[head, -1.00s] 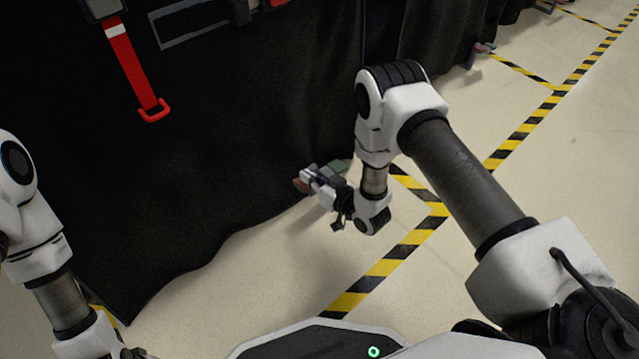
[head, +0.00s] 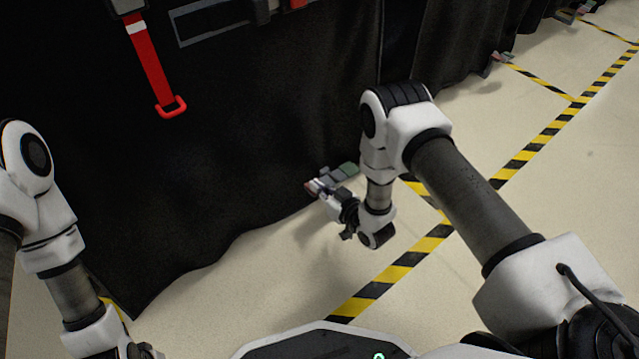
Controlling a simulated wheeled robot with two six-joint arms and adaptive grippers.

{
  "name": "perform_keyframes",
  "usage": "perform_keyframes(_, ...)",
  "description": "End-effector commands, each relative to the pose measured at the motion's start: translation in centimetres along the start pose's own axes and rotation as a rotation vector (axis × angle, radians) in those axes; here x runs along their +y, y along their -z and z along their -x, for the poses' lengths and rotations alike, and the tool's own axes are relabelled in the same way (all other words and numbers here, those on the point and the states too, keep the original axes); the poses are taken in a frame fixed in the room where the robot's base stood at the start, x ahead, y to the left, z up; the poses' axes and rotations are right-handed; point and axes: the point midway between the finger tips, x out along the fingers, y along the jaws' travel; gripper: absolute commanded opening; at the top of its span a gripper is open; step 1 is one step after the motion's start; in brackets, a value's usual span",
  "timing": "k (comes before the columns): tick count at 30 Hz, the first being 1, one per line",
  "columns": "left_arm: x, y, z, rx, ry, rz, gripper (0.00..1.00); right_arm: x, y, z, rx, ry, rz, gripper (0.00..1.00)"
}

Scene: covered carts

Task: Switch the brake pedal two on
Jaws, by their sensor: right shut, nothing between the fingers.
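A brake pedal pair sticks out from under the black curtain at floor level. Its green pedal (head: 350,169) shows clear to the right, and its red pedal (head: 309,187) is partly hidden by my gripper. My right gripper (head: 318,187) is shut and empty, pointing at the pedals, with its tips over or against the red side. I cannot tell whether they touch. Another red and green pedal pair (head: 502,57) shows farther along the row. My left gripper (head: 138,352) is only partly in view at the bottom left edge, its fingers not clear.
The black curtain (head: 220,140) covers the cart in front of me. A red strap with a red handle (head: 171,107) hangs on it. Yellow and black floor tape (head: 400,272) runs beside the carts. The pale floor (head: 560,200) to the right is clear.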

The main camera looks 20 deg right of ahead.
Motion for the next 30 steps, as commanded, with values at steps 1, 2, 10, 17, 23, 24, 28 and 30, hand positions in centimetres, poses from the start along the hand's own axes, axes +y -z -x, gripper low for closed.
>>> perform_keyframes(1,0.0,0.0,0.3,0.000,0.000,-0.001,0.00,-0.2,-0.1,0.1,-0.003,-0.005,0.021,0.00)
perform_keyframes(2,0.0,0.0,0.5,-0.001,0.000,-0.001,0.00,-0.2,-0.2,0.0,-0.003,-0.009,0.036,0.00)
perform_keyframes(10,0.0,-0.1,1.3,-0.002,0.000,-0.003,0.00,-0.7,-1.6,-0.3,-0.002,-0.052,0.211,0.00)
perform_keyframes(17,0.1,-0.1,1.6,-0.002,0.000,-0.004,0.00,-0.8,-2.4,-0.6,-0.001,-0.062,0.248,0.00)
perform_keyframes(23,0.1,-0.1,1.6,-0.003,0.000,-0.004,0.00,-0.8,-2.8,-0.7,-0.001,-0.062,0.247,0.00)
perform_keyframes(24,0.1,-0.1,1.6,-0.003,0.000,-0.004,0.00,-0.8,-2.8,-0.7,-0.002,-0.061,0.247,0.00)
perform_keyframes(28,0.1,-0.1,1.6,-0.003,0.000,-0.004,0.00,-0.8,-2.9,-0.7,-0.003,-0.061,0.246,0.00)
perform_keyframes(30,0.1,-0.1,1.6,-0.003,0.000,-0.004,0.00,-0.8,-2.9,-0.7,-0.003,-0.061,0.246,0.00)
